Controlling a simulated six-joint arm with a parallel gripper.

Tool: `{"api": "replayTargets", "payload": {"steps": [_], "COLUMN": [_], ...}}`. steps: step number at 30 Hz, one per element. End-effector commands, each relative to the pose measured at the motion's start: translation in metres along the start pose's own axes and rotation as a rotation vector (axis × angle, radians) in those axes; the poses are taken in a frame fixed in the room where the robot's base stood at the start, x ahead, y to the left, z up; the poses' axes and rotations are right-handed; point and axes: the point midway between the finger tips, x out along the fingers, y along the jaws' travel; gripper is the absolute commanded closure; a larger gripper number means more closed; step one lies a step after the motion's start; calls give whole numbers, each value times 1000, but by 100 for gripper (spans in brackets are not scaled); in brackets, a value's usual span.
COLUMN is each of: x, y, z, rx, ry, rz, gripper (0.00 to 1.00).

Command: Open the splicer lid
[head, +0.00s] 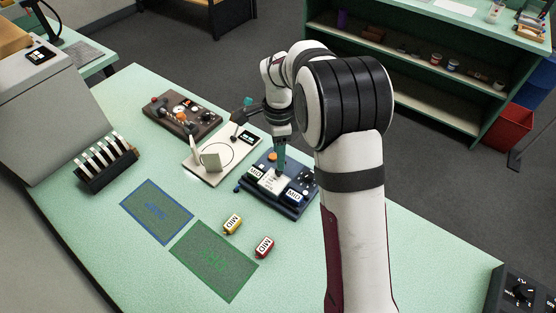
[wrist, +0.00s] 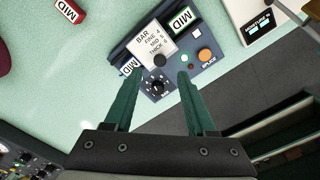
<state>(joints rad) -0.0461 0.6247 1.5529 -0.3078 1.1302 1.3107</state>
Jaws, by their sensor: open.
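The splicer (head: 282,207) is a dark blue box on the green table, below my gripper in the head view. In the wrist view the splicer (wrist: 205,75) shows an orange button marked SPLICE, a black dial (wrist: 156,86) and a small green light. A pale plate (wrist: 155,42) on it reads BAR, FINE, MID, THICK and has a dark round knob; I cannot tell for sure whether this is the lid. My gripper (wrist: 157,74) is open, fingers apart over the splicer with nothing between them. Its fingertips (head: 280,172) partly hide the splicer in the head view.
MID-labelled pieces sit at both sides of the splicer. Yellow (head: 232,223) and red (head: 264,247) MID pieces lie in front. A cream device (head: 205,172) and a brown panel (head: 182,115) stand to the left. Blue (head: 156,212) and green (head: 213,260) mats lie clear.

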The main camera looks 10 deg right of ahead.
Motion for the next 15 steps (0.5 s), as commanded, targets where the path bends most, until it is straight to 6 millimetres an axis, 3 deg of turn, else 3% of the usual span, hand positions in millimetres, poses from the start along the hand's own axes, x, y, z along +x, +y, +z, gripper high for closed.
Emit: {"api": "replayTargets", "payload": {"steps": [3, 6, 15], "x": [29, 44, 56], "y": [1, 0, 0], "z": [0, 0, 0], "rx": [0, 0, 0], "ry": [0, -1, -1], "rz": [4, 2, 0], "gripper": [44, 44, 44]}}
